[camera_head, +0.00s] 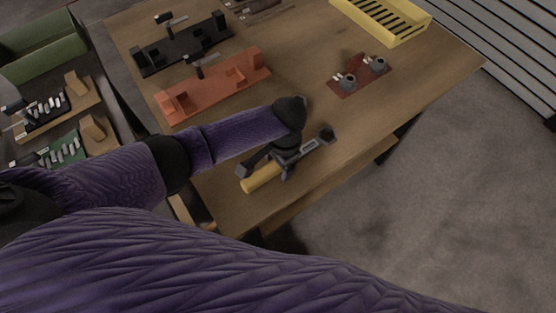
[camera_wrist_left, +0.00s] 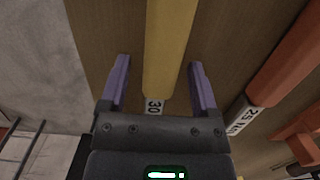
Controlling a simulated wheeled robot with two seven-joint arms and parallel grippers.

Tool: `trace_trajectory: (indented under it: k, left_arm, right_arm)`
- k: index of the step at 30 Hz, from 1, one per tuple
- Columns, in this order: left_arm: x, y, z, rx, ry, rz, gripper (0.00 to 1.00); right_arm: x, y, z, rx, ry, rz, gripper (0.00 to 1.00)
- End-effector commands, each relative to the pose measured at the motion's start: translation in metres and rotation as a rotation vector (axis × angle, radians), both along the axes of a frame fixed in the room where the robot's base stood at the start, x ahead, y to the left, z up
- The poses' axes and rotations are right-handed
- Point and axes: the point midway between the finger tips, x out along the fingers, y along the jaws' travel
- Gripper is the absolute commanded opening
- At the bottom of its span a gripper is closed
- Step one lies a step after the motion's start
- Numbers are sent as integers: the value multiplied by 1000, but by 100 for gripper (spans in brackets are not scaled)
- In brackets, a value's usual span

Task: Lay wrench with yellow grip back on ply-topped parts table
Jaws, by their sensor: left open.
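The wrench with the yellow grip (camera_head: 262,179) lies on the near part of the wooden-topped table (camera_head: 420,85), its metal head pointing right and away. My left gripper (camera_head: 267,172) is over the wrench, with its fingers apart. In the left wrist view the yellow grip (camera_wrist_left: 170,45) runs between the two open fingers (camera_wrist_left: 159,66), with a gap on each side. A label reading 30 shows at the end of the grip, close to the gripper's palm. My gripper hides the middle of the wrench in the head view. My right gripper is not in view.
An orange fixture (camera_head: 215,86) and a black fixture (camera_head: 180,45) stand further back on the table. A dark red plate (camera_head: 350,88) with small grey parts and a yellow slotted tray (camera_head: 395,27) are to the right. Bare tabletop lies right of the wrench, near the edge.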

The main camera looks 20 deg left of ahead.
Motion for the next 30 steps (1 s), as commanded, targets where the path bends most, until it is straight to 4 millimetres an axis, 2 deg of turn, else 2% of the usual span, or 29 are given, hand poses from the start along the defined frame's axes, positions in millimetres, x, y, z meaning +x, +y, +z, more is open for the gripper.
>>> trace_trajectory:
  k: [2, 9, 12, 15, 19, 30]
  left_arm:
    - [1, -1, 11, -1, -2, 0, 79]
    - [9, -6, 80, -2, -5, 0, 79]
    - [11, -8, 102, -2, -5, 0, 79]
    - [13, -9, 116, -1, -3, 0, 79]
    - [13, -10, 122, -1, -2, 0, 79]
    - [13, -10, 121, -1, -1, 0, 79]
  right_arm:
    - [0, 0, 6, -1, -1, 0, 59]
    - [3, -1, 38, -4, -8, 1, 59]
    - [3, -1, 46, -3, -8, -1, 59]
    - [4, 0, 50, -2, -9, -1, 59]
    - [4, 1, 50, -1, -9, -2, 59]
    - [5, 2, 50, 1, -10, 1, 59]
